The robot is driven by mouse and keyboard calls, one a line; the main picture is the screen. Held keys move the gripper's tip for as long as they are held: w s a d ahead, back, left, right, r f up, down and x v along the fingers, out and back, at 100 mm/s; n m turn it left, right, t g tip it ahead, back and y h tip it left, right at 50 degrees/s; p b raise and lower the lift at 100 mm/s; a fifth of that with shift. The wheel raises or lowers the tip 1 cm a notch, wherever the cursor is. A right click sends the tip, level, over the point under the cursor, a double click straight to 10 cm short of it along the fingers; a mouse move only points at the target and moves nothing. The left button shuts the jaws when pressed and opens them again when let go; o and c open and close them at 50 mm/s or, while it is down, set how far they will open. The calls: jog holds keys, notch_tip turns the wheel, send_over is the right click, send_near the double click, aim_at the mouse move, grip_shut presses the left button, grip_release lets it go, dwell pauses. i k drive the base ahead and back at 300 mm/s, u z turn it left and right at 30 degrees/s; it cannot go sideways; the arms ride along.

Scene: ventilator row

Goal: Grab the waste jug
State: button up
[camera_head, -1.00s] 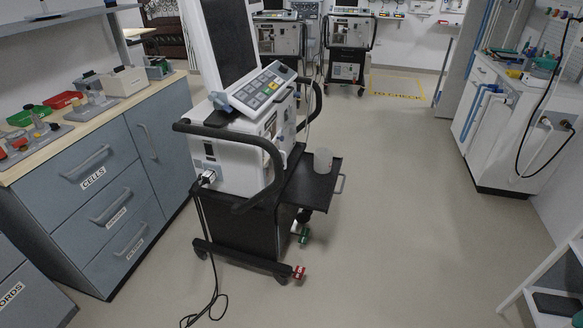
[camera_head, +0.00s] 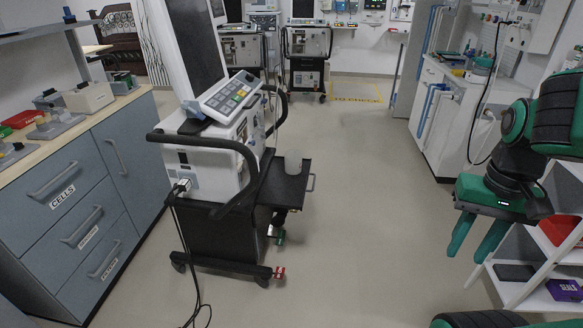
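The ventilator's white body and handles (camera_head: 203,143) rise left of the jug. A power cable trails in front of the cart. A blue drawer cabinet (camera_head: 100,200) stands left, and a white shelf unit (camera_head: 513,292) stands at right. The floor (camera_head: 365,200) between is clear.

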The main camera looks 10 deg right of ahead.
aim_at(294, 161)
jog(key=u, duration=0.05)
jog(key=i, duration=1)
jog(key=z, duration=0.05)
